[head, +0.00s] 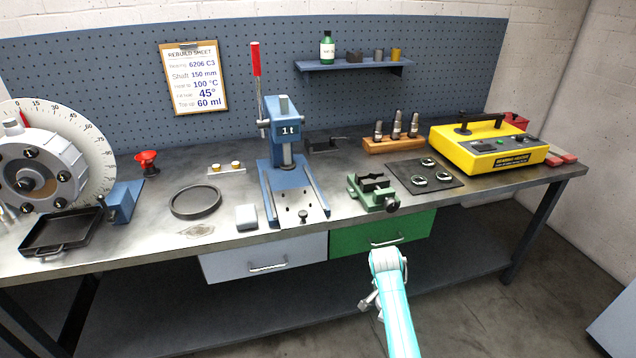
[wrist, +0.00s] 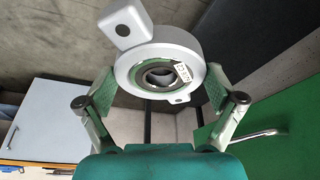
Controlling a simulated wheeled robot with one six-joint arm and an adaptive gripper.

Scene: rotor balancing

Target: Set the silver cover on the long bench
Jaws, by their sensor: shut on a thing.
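The silver cover (wrist: 150,47), a round housing with lobes and a central bore, is between the two finger pads of my gripper (wrist: 162,92) in the wrist view. The pads press on its opposite sides, and a small white label shows near the bore. In the head view, my teal arm reaches up from the bottom in front of the long bench (head: 120,238), near the green drawer. My gripper there is mostly hidden by the arm, and I cannot clearly make out the cover. The bench top is grey metal.
A blue press (head: 283,160) stands mid-bench, with a black ring (head: 196,202) and grey block (head: 246,217) to its left. A green vise (head: 373,193), dark mat (head: 447,186) and yellow heater (head: 488,142) are to its right. A dial rotor (head: 50,160) and black tray (head: 62,232) occupy the left.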

